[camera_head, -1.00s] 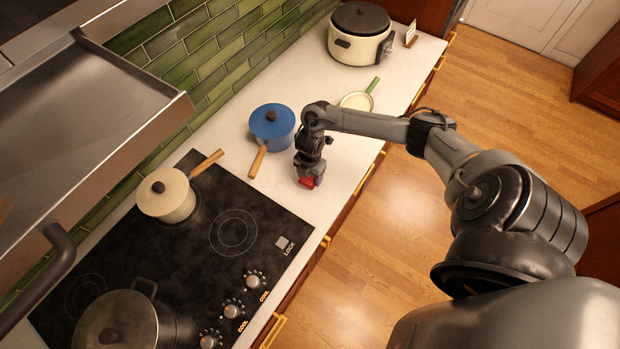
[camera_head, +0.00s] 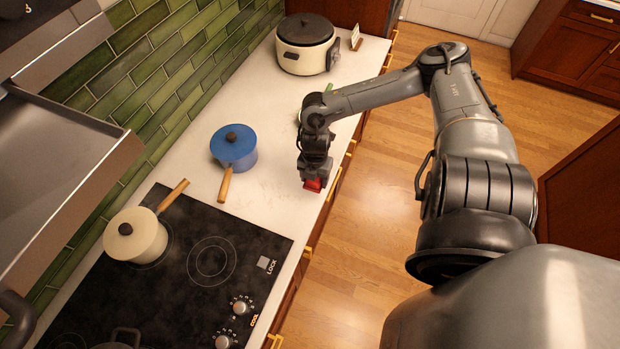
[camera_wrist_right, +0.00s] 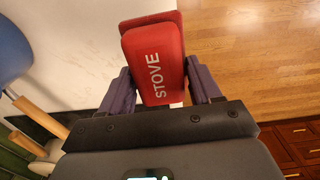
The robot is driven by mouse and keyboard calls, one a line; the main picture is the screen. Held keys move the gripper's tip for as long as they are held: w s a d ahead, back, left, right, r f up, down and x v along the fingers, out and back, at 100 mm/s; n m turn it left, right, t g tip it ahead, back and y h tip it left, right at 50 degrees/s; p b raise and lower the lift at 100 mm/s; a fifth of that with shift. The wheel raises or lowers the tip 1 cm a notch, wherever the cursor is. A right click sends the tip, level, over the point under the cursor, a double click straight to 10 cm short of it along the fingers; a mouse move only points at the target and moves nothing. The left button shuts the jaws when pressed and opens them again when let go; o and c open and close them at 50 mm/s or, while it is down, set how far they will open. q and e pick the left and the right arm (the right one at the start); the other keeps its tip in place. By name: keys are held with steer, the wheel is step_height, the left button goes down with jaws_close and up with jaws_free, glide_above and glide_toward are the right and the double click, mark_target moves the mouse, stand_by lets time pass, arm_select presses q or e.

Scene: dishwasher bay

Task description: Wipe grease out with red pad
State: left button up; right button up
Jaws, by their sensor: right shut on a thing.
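The red pad (camera_head: 312,186) is held low over the white counter (camera_head: 275,150), close to its front edge. In the right wrist view the pad (camera_wrist_right: 154,60) shows the word STOVE. My right gripper (camera_head: 314,178) is shut on it, with a finger on either side. I cannot tell whether the pad touches the counter. Faint grey smudges lie on the counter to the left of the pad; I cannot tell whether they are grease. My left gripper is not in view.
A blue pot (camera_head: 235,152) and a cream pot (camera_head: 138,240) on the black cooktop (camera_head: 205,295) stand left of my arm. A cream cooker (camera_head: 305,58) stands at the far end. A green-handled pan is mostly hidden behind my right arm. The wooden floor (camera_head: 375,215) lies beyond the edge.

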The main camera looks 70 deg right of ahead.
stand_by(0.3)
steer(key=o, duration=0.3)
steer(key=shift+c, duration=0.9)
